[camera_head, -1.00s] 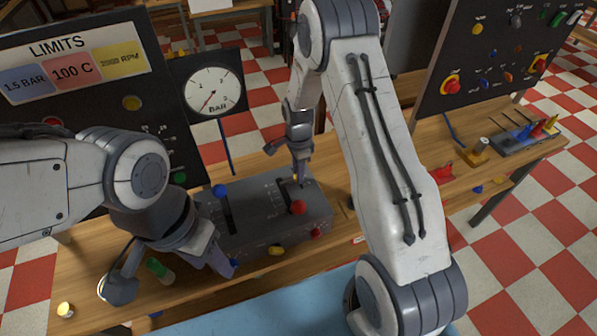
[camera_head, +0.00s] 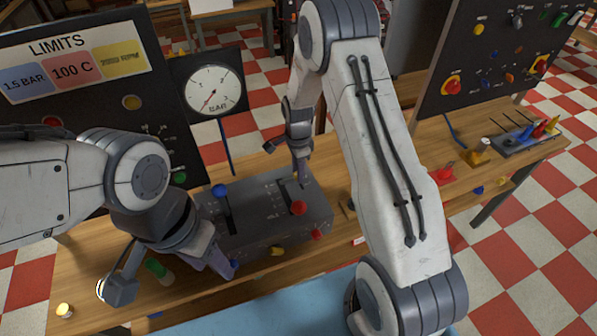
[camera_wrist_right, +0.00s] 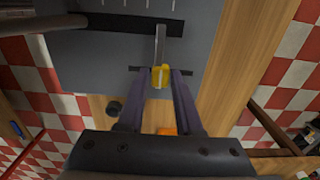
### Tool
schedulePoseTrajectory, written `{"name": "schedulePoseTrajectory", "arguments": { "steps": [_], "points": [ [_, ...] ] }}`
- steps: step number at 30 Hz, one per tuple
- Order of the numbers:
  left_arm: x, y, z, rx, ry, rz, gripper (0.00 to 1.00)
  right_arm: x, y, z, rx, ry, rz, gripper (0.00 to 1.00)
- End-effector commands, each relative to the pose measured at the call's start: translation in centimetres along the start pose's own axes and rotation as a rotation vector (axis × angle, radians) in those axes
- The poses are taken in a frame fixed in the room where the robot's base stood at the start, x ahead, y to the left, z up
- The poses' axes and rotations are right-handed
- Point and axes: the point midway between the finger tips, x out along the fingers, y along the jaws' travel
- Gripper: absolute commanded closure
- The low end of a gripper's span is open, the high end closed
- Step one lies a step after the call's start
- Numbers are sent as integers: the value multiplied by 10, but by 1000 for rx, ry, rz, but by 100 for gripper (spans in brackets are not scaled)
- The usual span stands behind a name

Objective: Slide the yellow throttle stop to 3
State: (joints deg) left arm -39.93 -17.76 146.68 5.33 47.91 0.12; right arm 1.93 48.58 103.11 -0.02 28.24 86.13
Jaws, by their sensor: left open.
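The yellow throttle stop (camera_wrist_right: 160,77) shows in the right wrist view, at the metal lever beside a dark slot in the grey control box (camera_head: 255,232). My right gripper (camera_wrist_right: 159,73) is open, with one finger on each side of the yellow stop and narrow gaps between. In the head view my right gripper (camera_head: 302,180) points down at the box's back right, and the yellow stop is hidden there. My left gripper (camera_head: 175,278) is open at the box's left front, its fingers wide apart. The scale markings are too small to read.
A blue knob (camera_head: 219,190) and a red knob (camera_head: 298,208) stand on the box. A green cylinder (camera_head: 157,268) lies by my left gripper. A pressure gauge (camera_head: 213,90) stands behind. Loose red and yellow parts lie on the bench's right side.

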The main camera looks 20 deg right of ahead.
Motion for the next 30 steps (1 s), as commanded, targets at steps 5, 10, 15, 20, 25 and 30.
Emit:
{"name": "schedulePoseTrajectory", "arguments": {
  "steps": [5,10,15,20,25,30],
  "points": [
    [0,0,0,0,0,0,50,0,0,0,0,0,0,43],
    [0,0,0,0,0,0,50,0,0,0,0,0,1,43],
    [5,0,0,0,0,0,50,-13,-1,0,0,0,-3,43],
    [14,-1,1,0,0,0,50,-43,-1,0,0,0,-6,43],
    [21,-2,1,1,0,0,50,-76,-1,0,0,0,-5,43],
    [24,-2,1,1,0,0,50,-98,0,0,0,0,-2,43]
  ]
}}
